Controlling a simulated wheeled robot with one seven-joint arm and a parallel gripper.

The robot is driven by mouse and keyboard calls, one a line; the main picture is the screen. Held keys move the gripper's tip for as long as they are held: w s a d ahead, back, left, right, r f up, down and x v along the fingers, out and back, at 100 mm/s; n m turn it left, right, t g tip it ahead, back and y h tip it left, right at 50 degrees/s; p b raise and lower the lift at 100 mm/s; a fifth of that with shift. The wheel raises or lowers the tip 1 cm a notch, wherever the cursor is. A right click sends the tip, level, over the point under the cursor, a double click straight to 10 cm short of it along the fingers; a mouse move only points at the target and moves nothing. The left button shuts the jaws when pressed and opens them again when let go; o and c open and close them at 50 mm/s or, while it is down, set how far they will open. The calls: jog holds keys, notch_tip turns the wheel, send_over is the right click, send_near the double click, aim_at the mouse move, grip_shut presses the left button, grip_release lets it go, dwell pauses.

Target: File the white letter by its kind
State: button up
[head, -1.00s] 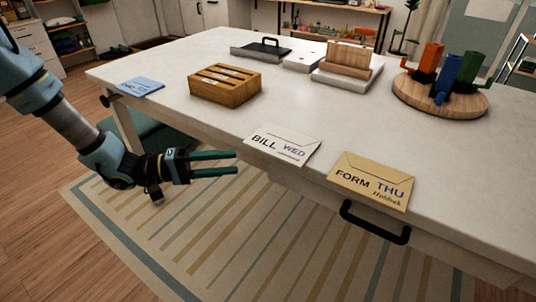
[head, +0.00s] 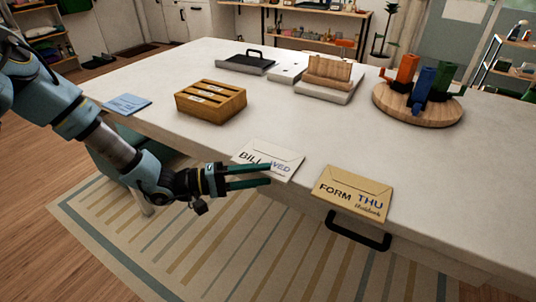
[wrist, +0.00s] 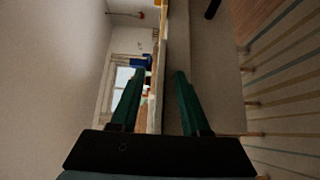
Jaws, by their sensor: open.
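The white letter (head: 272,158), marked BILL and WED, lies at the table's front edge, its near side reaching the edge. My gripper (head: 269,175) is open at its near left corner. The upper finger covers part of the letter in the head view; the lower finger shows just below it. In the wrist view my gripper (wrist: 155,90) has its fingers on either side of the tabletop's edge line; I cannot tell if they touch the letter. A wooden box with labelled slots (head: 184,109) stands farther back on the left.
A tan envelope (head: 352,192) marked FORM THU lies to the letter's right, above a black drawer handle (head: 357,233). A blue envelope (head: 128,104) lies at the left edge. The table middle is clear.

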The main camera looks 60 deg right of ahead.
jog(key=shift+c, duration=0.3)
grip_shut()
dwell(0.3)
